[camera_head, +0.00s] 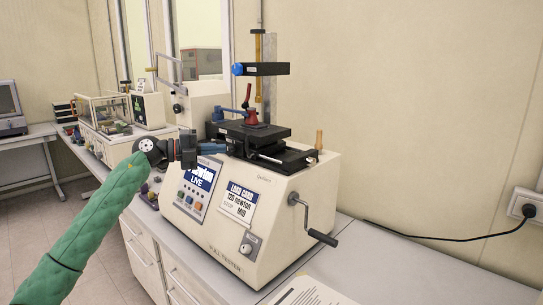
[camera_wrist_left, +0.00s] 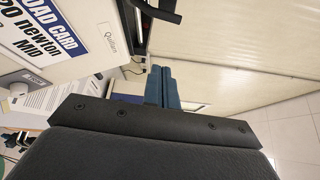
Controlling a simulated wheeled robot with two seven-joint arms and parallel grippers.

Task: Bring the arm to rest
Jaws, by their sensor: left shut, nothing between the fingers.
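My left arm, in a green sleeve, comes in from the lower left of the head view. Its gripper (camera_head: 213,148) is in front of the upper part of the cream tester (camera_head: 268,212), near its black top stage (camera_head: 262,136). I cannot tell whether it touches the machine. In the left wrist view the two blue fingers (camera_wrist_left: 162,86) are together with nothing between them. My right gripper is in neither view.
The tester has a crank handle (camera_head: 321,237) on its right and a blue-tipped black head (camera_head: 261,69) above. Papers (camera_head: 310,292) lie on the bench in front. Other instruments (camera_head: 118,112) stand behind left. A black cable (camera_head: 440,237) runs to a wall socket. Floor at left is clear.

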